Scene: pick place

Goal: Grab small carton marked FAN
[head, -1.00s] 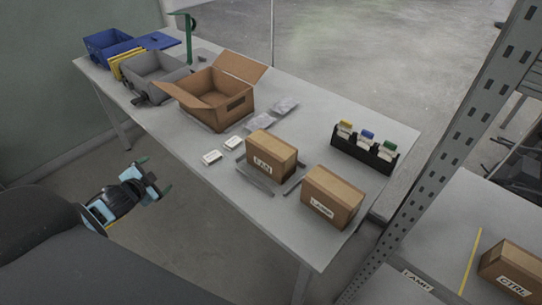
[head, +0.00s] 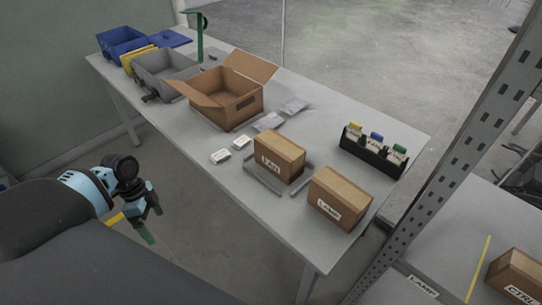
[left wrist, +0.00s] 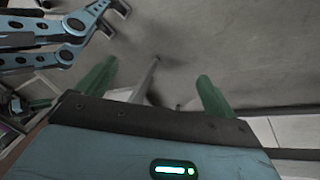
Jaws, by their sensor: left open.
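The small carton marked FAN (head: 279,158) is a brown box with a white label on its front. It stands upright on the table between low grey metal rails, left of a carton marked LAMP (head: 338,199). My left gripper (head: 149,222) is off the table's near edge, low and left of the carton, apart from everything. In the left wrist view its two green fingers (left wrist: 157,92) are spread with nothing between them. The carton does not show clearly in that view. My right gripper is not recognisable in the head view.
An open cardboard box (head: 227,92) stands mid-table, with grey (head: 166,72) and blue (head: 121,42) bins beyond. Small white packs (head: 221,156) lie near the front edge. A black rack (head: 371,152) stands at right. A perforated metal post (head: 462,140) rises right of the table.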

